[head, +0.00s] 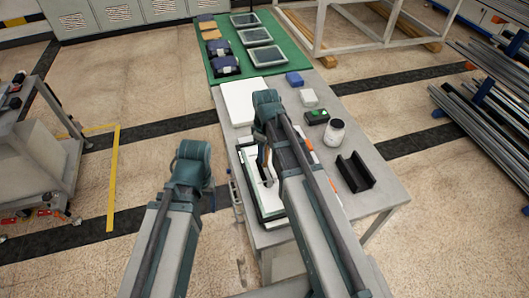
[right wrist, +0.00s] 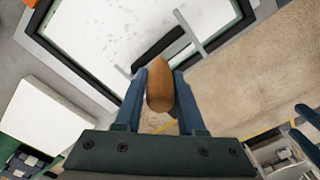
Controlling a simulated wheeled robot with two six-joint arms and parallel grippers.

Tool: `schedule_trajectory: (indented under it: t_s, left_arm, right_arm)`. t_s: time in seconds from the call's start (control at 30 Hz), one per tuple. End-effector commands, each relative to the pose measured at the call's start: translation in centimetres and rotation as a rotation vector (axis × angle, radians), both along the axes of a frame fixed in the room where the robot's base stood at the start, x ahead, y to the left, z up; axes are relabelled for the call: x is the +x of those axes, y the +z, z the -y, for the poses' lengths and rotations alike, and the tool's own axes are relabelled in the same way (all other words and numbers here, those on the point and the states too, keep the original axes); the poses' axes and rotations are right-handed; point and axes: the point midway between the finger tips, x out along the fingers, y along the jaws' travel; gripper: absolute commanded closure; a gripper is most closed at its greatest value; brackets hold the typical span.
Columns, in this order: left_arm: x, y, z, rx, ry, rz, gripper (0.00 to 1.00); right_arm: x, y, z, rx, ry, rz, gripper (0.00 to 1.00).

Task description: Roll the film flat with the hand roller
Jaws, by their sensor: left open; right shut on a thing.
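The film (right wrist: 112,32) is a pale sheet with many small grey specks, in a dark-rimmed frame; in the head view it lies on the table's near part, partly hidden by my right arm. The hand roller has a wooden handle (right wrist: 160,88), a thin metal bracket and a black roller (right wrist: 158,48). My right gripper (right wrist: 161,82) is shut on the handle, with the black roller over the film's edge area; I cannot tell whether it touches. My left gripper (right wrist: 305,127) shows at the right edge of the right wrist view, open and empty, clear of the film.
A black channel-shaped holder (head: 356,172), a white jar (head: 335,132), a green-topped device (head: 317,117) and small blocks stand right of the film. A white board (head: 243,101) lies behind it. A green mat (head: 235,50) carries trays and dark blue packs.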

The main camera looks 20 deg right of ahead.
Motion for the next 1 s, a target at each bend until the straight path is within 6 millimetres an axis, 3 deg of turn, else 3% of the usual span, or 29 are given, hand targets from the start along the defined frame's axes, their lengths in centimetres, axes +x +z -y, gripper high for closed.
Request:
schedule_trajectory:
  t_s: [0.73, 1.0]
  left_arm:
    - [0.0, -0.7, 0.0, 0.000, 0.000, 0.000, 0.37]
    - [0.0, -0.6, 0.0, 0.000, 0.000, 0.000, 0.37]
  right_arm:
    - [0.0, -0.7, 0.1, 0.000, 0.000, 0.000, 1.00]
    - [0.1, -0.6, 1.5, 0.000, -0.002, 0.000, 1.00]
